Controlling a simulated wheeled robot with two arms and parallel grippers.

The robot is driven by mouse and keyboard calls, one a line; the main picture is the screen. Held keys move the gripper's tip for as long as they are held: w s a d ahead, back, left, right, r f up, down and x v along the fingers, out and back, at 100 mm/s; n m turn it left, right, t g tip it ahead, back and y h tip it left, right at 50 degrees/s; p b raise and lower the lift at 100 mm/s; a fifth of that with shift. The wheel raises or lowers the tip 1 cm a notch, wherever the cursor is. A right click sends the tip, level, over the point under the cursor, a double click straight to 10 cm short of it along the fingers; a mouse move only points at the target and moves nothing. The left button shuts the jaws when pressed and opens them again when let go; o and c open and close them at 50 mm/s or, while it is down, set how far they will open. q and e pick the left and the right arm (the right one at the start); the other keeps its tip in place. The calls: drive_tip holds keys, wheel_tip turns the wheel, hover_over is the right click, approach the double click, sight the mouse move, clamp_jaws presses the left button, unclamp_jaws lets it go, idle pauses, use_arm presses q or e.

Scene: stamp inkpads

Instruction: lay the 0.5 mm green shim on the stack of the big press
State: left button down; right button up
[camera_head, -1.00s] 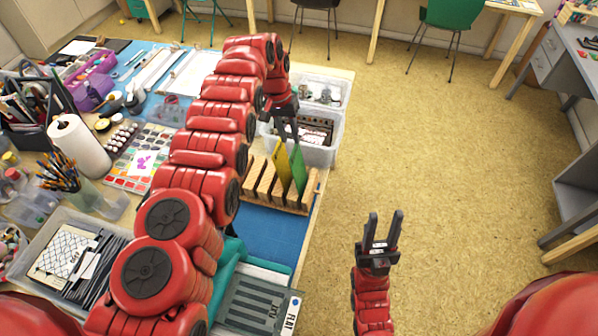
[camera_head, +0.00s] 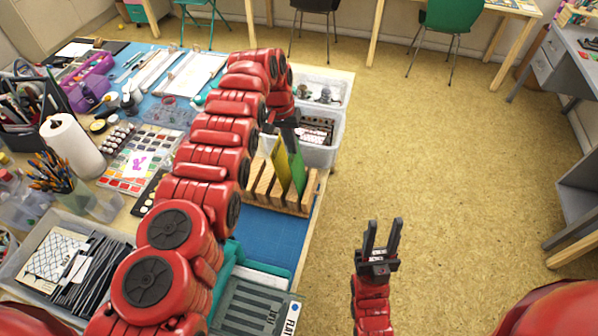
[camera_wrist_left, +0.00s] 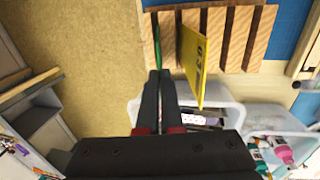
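The green shim (camera_head: 299,172) stands upright in a slotted wooden rack (camera_head: 262,187) near the right edge of the table. It shows edge-on in the left wrist view (camera_wrist_left: 156,42). A yellow shim (camera_head: 281,158) stands beside it, to the right in the left wrist view (camera_wrist_left: 195,65), marked with digits. My left gripper (camera_wrist_left: 159,75) points down at the rack, its fingers close together around the green shim's upper edge. My right gripper (camera_head: 381,240) is open and empty over the floor. I cannot clearly identify the big press or its stack.
A grey grooved block with labels (camera_head: 245,305) and teal parts lies at the table's front, partly behind my left arm. Clear bins (camera_head: 318,153) stand beyond the rack. A blue mat (camera_head: 275,235) lies bare in front of it. A bin of dark sheets (camera_head: 95,270) is at left.

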use_arm(q)
wheel_tip(320, 180, up, 7)
drive_tip(key=a+p, duration=0.1)
drive_tip(key=p, duration=0.2)
drive_tip(key=shift+w+r+p, duration=0.15)
drive_tip(key=shift+w+p, duration=0.05)
drive_tip(key=shift+p, duration=0.15)
idle(0.5)
